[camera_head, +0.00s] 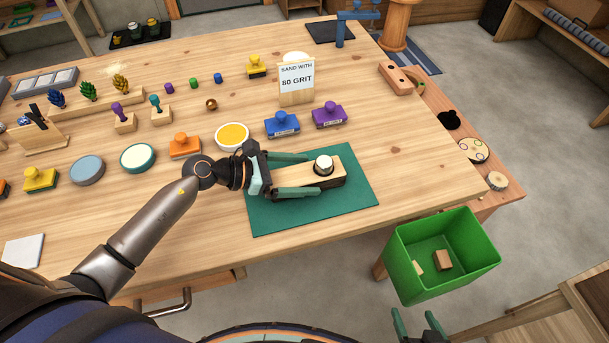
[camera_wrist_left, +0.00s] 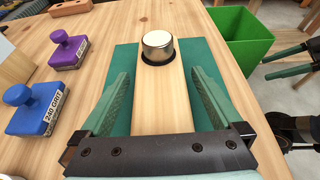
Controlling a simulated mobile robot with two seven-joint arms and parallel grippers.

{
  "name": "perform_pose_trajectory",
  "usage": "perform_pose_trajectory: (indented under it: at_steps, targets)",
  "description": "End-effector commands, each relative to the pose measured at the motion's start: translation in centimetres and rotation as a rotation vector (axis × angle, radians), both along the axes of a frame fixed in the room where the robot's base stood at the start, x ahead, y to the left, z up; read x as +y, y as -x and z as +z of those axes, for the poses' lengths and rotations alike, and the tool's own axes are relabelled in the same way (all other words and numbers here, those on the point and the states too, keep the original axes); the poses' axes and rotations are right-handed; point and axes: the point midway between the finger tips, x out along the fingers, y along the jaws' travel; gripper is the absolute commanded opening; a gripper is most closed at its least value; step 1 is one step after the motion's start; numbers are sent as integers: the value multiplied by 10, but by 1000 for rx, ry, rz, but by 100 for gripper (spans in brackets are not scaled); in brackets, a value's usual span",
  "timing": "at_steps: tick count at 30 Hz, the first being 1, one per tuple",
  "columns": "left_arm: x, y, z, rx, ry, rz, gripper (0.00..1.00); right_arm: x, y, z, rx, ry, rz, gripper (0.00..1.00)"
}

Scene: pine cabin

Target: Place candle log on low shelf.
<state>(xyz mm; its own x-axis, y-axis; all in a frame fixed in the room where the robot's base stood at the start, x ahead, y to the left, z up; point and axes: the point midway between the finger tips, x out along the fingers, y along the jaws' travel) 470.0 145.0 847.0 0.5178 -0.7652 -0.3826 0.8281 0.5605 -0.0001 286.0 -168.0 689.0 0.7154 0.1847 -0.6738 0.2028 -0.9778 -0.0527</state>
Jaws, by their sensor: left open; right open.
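The candle log is a pale wooden block (camera_head: 333,176) with a metal-cupped white candle at its far end. It lies on a green mat (camera_head: 270,219) on the workbench. My left gripper (camera_head: 309,176) is open, with one finger along each side of the log. In the left wrist view the log (camera_wrist_left: 163,100) runs between the fingers with gaps on both sides. My right gripper (camera_head: 416,322) is open and empty at the bottom edge, below the green bin. A lower wooden ledge (camera_head: 480,201) runs along the bench's right end; I cannot tell whether it is the low shelf.
A green bin (camera_head: 440,255) with small wood pieces stands right of the mat. Blue (camera_head: 282,125) and purple (camera_head: 329,116) sanding blocks and a yellow-topped round tin (camera_head: 232,136) sit behind the mat. A sign (camera_head: 296,80) stands farther back. The ledge carries wood slices (camera_head: 473,150).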

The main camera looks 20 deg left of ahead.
Motion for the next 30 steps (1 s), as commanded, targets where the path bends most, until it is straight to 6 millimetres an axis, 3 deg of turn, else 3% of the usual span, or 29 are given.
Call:
perform_pose_trajectory:
  at_steps: [10,30]
  targets:
    - [-6,-4,-3,0,-1,0,99,0,0,0,1,1,-1,82]
    - [-6,-4,-3,1,-1,0,24,0,0,1,1,0,0,82]
